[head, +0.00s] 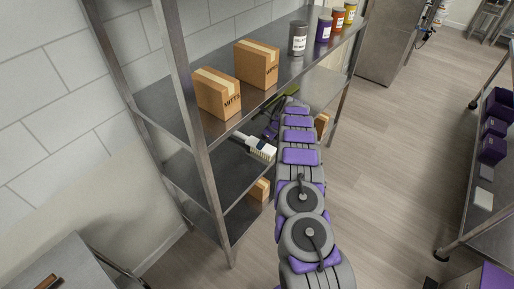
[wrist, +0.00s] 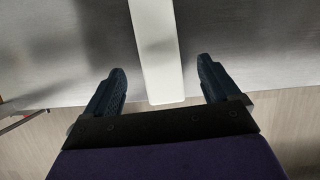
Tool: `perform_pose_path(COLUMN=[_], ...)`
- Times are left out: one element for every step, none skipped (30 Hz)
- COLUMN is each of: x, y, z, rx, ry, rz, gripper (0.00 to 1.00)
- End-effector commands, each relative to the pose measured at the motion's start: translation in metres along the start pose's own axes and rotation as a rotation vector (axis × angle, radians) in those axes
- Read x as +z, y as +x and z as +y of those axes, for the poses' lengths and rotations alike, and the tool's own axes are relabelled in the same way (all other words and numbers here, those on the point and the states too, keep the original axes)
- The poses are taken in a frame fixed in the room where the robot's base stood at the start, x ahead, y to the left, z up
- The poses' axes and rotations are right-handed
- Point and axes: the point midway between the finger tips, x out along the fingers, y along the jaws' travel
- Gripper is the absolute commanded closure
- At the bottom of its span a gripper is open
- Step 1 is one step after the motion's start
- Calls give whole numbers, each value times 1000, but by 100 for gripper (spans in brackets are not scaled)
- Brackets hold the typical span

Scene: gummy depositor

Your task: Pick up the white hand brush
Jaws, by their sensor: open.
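The white hand brush (head: 262,149) lies on the middle shelf of the metal rack, near its front edge, in the head view. In the wrist view a long white part of the brush (wrist: 155,50) runs down from the top edge into the space between my fingers. My gripper (wrist: 160,66) is open, with one dark finger on each side of the white part and a gap on both sides. In the head view my arm reaches along the front of the rack and its far end is partly hidden, so the fingers are hard to make out there.
The rack's upper shelf (head: 262,104) holds two cardboard boxes (head: 218,93) and several jars (head: 298,38). A rack post (head: 194,120) stands left of the brush. A cart with purple bins (head: 492,148) stands at the right. The floor between is clear.

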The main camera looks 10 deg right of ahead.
Motion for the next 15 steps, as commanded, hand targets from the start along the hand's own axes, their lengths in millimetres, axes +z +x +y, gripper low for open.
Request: perform_pose_path(x=[-1,0,0,1,1,1,1,1,1,1,0,0,0,-1,0], y=[8,10,12,13,14,14,15,16,19,21,24,28,32,36,41], z=[0,0,0,-1,-1,0,0,0,0,0,0,0,1,1,1], rx=[-1,-1,-2,-3,-3,-3,-3,-3,-2,-2,-1,0,1,1,2], ry=[-1,-1,-2,-2,-3,-3,-3,-3,-3,-3,-3,-3,-2,-2,-2], rz=[0,-1,-1,-2,-2,-2,-2,-2,-1,-1,0,1,1,2,1], gripper=[11,11,11,11,11,11,11,11,11,11,11,11,11,11,11])
